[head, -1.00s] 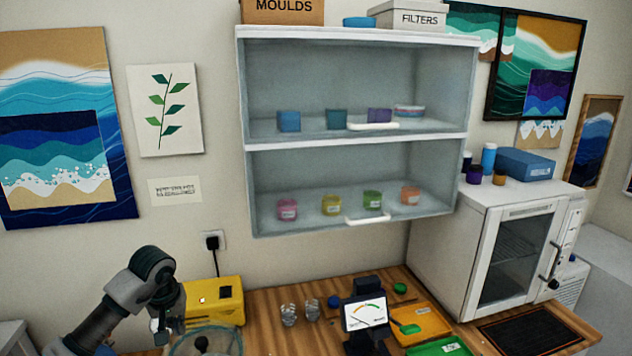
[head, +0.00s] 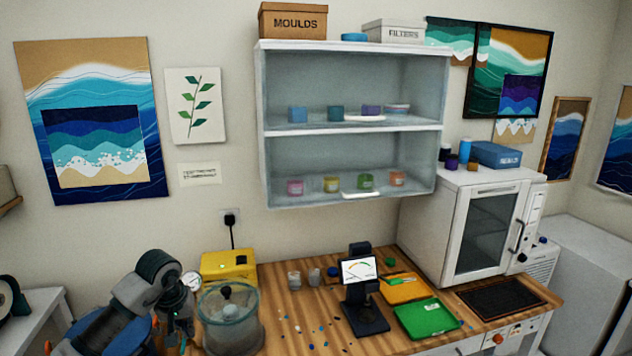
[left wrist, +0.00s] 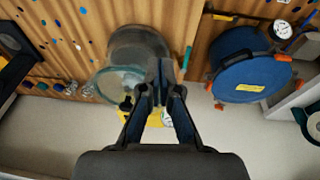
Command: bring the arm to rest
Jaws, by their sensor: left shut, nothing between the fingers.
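My left arm comes in at the lower left of the head view, and its gripper (head: 172,328) points down beside the clear round chamber (head: 232,325). In the left wrist view the gripper (left wrist: 158,80) has its fingers together with nothing between them. The chamber's clear rim (left wrist: 112,84) shows just left of the fingers there. I cannot tell whether the fingers touch it. My right gripper is in neither view.
A blue pot (left wrist: 250,65) with orange clamps stands close by. Behind the chamber is a yellow box (head: 228,266). Small coloured bits lie on the wooden bench (head: 285,325). A dial scale (head: 362,300), orange tray (head: 404,290) and green tray (head: 428,318) stand further right.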

